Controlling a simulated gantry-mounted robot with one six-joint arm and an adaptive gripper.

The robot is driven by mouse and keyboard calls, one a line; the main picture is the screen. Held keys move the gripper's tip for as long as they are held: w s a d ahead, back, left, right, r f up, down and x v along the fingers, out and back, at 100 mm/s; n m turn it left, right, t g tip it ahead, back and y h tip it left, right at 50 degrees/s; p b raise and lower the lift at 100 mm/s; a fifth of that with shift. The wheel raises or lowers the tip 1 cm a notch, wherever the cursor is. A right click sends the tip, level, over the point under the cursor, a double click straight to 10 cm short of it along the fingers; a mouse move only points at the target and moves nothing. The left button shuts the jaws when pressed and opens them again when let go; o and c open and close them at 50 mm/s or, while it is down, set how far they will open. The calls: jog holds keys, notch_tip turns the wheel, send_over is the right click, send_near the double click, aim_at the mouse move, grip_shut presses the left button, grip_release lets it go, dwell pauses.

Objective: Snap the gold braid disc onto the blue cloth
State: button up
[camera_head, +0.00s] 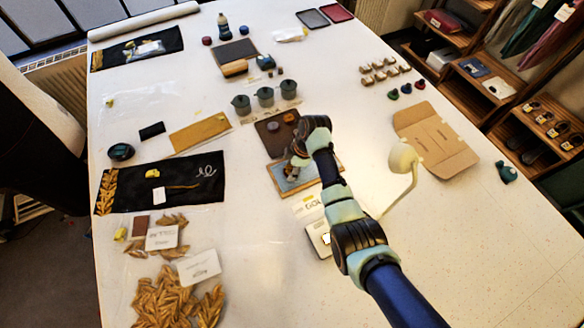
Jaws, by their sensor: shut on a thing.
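The blue cloth (286,186) lies on a brown-edged board near the middle of the table. My arm reaches in from the lower right and covers part of it. My gripper (292,164) is over the far edge of the cloth, pointing down. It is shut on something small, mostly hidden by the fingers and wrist. I cannot make out the gold braid disc by itself. Whether the held thing touches the cloth cannot be told from this angle.
A brown tray (270,137) with small round pieces sits just behind the cloth. Green-grey pots (265,96) stand further back. A labelled card (306,205) lies in front, a tape roll (402,160) and cardboard (437,138) to the right. A black cloth (130,191) lies left.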

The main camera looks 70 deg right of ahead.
jog(key=o, duration=1.5)
jog(key=shift+o, duration=0.2)
notch_tip(320, 180, up, 8)
jog(key=p, duration=0.7)
jog(key=shift+p, duration=0.3)
